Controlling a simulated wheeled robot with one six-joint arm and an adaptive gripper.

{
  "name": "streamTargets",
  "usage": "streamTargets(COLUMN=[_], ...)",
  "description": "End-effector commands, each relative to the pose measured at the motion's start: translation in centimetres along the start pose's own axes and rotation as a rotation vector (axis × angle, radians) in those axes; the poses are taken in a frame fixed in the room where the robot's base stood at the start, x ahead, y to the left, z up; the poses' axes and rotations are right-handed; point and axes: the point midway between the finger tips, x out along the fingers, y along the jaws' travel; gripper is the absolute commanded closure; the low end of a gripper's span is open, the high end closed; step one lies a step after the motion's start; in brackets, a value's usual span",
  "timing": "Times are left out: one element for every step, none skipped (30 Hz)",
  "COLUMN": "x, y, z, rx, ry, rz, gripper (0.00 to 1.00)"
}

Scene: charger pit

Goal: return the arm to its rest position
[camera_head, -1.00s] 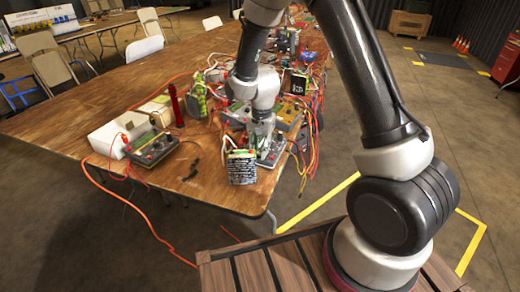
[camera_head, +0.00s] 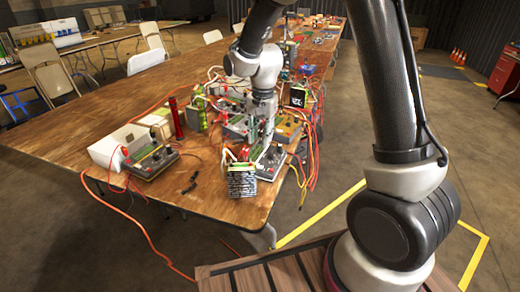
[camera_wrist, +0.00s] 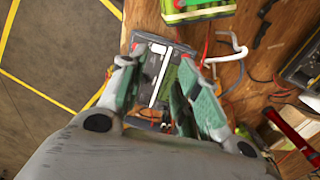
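My arm reaches out from its mount over the wooden table (camera_head: 100,113). My gripper (camera_head: 262,138) points down above the cluttered right end of the table. In the wrist view, the two green-padded fingers of my gripper (camera_wrist: 160,92) stand apart with nothing held between them. A grey device (camera_wrist: 163,72) with a white strip lies beyond and between the fingertips. In the head view, cables and devices crowd around the fingertips, so the exact gap to the device is hard to tell.
A block-like green-and-black unit (camera_head: 241,180) stands at the table's near edge. A charger box (camera_head: 151,163), a white box (camera_head: 112,147) and a red cylinder (camera_head: 176,118) stand to the left. Red and yellow cables hang off the right edge. Floor with yellow tape is open at right.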

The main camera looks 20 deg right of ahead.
Motion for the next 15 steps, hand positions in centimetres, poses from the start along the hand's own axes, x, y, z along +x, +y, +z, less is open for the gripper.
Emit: streamTargets(x=[-0.61,-0.85,-1.08,-1.20,-1.29,-1.36,-1.38,-1.38,-1.37,-1.37,-1.36,-1.36,-1.36,-1.36,-1.35], y=[-0.04,-0.02,0.00,0.01,0.01,0.02,0.02,0.03,0.02,0.03,0.02,0.02,0.02,0.02,0.02], z=[-0.03,-0.02,-0.01,0.00,0.00,0.01,0.01,0.01,0.01,0.01,0.01,0.02,0.02,0.02,0.02], rx=[0.000,0.000,0.000,0.000,0.000,0.000,0.000,0.000,0.000,0.000,0.000,0.000,0.000,-0.004,-0.015], ry=[0.001,0.001,0.000,0.000,0.000,0.000,0.000,0.000,0.000,0.000,0.000,0.000,0.000,0.000,0.000], rz=[-0.002,-0.001,0.000,0.000,0.000,0.000,0.000,0.001,0.001,0.001,0.001,0.001,0.001,0.000,0.001], gripper=[0.68,0.68,0.68,0.68,0.68,0.68,0.68,0.68,0.68,0.68,0.68,0.68,0.68,0.68,0.68])
